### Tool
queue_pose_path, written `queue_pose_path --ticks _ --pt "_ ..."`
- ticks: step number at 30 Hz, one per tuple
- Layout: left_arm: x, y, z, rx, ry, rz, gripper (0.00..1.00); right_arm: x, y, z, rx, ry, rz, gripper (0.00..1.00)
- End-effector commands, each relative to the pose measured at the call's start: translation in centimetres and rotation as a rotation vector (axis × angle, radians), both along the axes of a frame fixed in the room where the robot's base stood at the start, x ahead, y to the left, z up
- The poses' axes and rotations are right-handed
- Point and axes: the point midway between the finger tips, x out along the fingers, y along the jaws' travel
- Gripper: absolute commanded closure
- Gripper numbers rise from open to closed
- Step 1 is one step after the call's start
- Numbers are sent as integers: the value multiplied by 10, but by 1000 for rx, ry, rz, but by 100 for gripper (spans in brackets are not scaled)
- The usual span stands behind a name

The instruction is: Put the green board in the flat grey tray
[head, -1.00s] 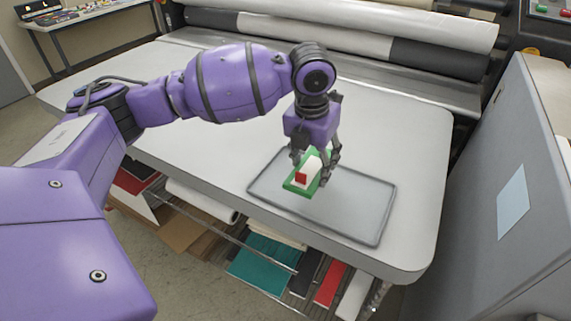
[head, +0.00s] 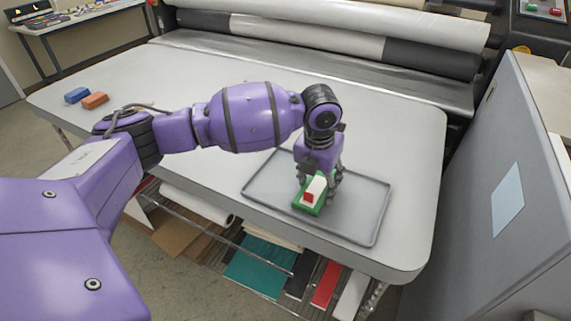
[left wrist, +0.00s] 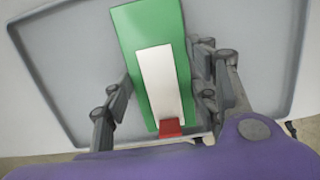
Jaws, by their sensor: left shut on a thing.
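The green board (head: 315,211) carries a white strip (head: 316,186) and a small red block (head: 308,197) at one end. My left gripper (head: 319,180) is shut on the board, with a finger at each long side in the left wrist view (left wrist: 160,90). The tray lies on the pale table. My right gripper is out of view.
A blue block (head: 77,95) and an orange block (head: 95,101) lie on the table (head: 400,135) at the far left. Large rollers (head: 350,45) stand behind the table. A grey cabinet (head: 480,190) stands at the right. The tray's right part is bare.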

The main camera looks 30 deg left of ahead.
Motion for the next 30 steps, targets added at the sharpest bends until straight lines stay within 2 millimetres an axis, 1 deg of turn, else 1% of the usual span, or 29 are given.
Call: queue_pose_path --ticks 3,4,7,8,17,20,23,30 --pt "1 0 -3 0 -1 -1 72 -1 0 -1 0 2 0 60" --pt "1 0 -2 0 -2 -1 42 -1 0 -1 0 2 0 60" --pt "1 0 -2 0 -2 -1 29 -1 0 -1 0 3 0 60" --pt "1 0 -2 0 -2 -1 27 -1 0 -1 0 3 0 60" --pt "1 0 -1 0 -2 -1 27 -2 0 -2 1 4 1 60" --pt "1 0 5 0 -4 -1 27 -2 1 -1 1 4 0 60" --pt "-1 0 19 0 -5 -3 27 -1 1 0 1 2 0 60" --pt "-8 0 71 0 -8 -2 27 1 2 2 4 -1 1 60"
